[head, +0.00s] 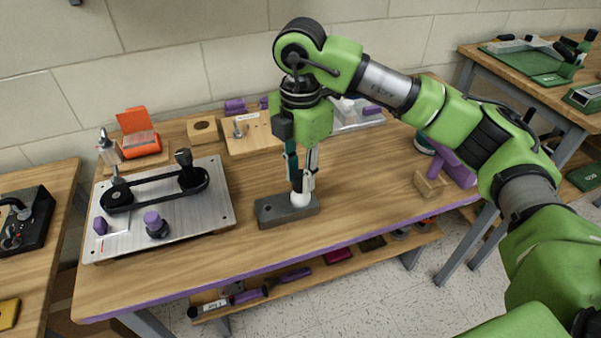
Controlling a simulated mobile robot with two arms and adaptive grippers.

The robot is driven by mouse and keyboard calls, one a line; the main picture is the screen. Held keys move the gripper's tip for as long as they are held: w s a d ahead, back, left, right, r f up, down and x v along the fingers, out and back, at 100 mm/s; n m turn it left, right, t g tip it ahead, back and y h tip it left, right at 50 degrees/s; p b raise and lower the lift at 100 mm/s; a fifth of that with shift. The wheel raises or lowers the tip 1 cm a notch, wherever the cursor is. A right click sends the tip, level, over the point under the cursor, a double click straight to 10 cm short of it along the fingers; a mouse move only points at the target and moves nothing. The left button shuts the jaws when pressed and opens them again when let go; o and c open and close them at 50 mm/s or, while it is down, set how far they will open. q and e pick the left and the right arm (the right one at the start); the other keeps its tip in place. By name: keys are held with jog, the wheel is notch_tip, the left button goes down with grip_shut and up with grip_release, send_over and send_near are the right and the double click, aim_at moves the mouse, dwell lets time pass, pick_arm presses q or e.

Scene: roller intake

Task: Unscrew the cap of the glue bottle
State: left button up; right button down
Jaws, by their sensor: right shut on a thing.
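A white rounded piece, which looks like the glue bottle (300,199), stands upright at the grey block (272,213) near the front middle of the table. My right gripper (302,188) comes down on it from above, pointing straight down, and its fingers are shut on the upper part. The cap is hidden between the fingers, so I cannot tell how far it is turned. My left gripper is not in view.
A metal plate (222,213) with a belt and pulleys lies left of the block. An orange holder (138,129) and wooden blocks (246,136) stand behind. A small wooden piece (429,185) and a purple tool (455,168) lie to the right. The table front between block and edge is clear.

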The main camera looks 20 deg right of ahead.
aim_at(301, 175)
jog(key=shift+r+p, duration=1.3)
jog(key=shift+r, duration=0.6)
jog(key=shift+r+p, duration=1.05)
jog(key=shift+r, duration=0.55)
